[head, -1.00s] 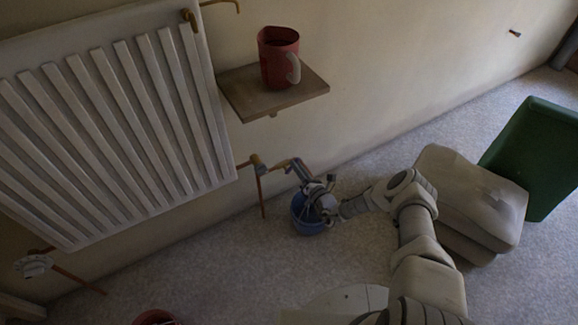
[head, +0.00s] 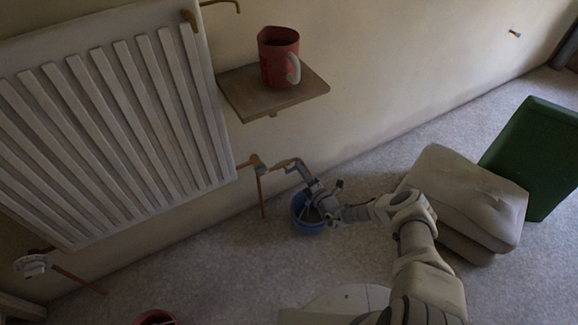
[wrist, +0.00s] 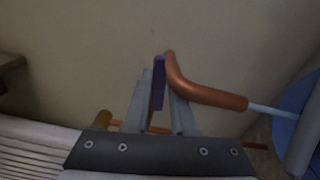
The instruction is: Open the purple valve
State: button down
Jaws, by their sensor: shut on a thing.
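The purple valve (wrist: 158,80) shows in the wrist view as a thin upright handle beside a bent copper pipe (wrist: 200,93). My gripper (wrist: 157,98) is shut on this handle, with one grey finger on each side of it. In the head view my gripper (head: 301,174) is at the pipe end right of the radiator, low by the wall. The handle cannot be made out there, as the gripper covers it. The lower part of the valve is hidden between the fingers.
A blue bucket (head: 308,226) stands on the floor under my gripper. The white radiator (head: 110,110) hangs at left. A wooden shelf (head: 250,98) with a red pitcher (head: 279,58) is above. A beige pouf (head: 465,195) and green bin (head: 538,160) stand at right.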

jog(key=shift+s+f, duration=0.1)
jog(key=shift+d+f+m, duration=0.1)
jog(key=shift+f+m, duration=0.3)
jog(key=shift+m, duration=0.8)
jog(key=c, duration=0.8)
grip_release()
jog(key=shift+r, duration=0.1)
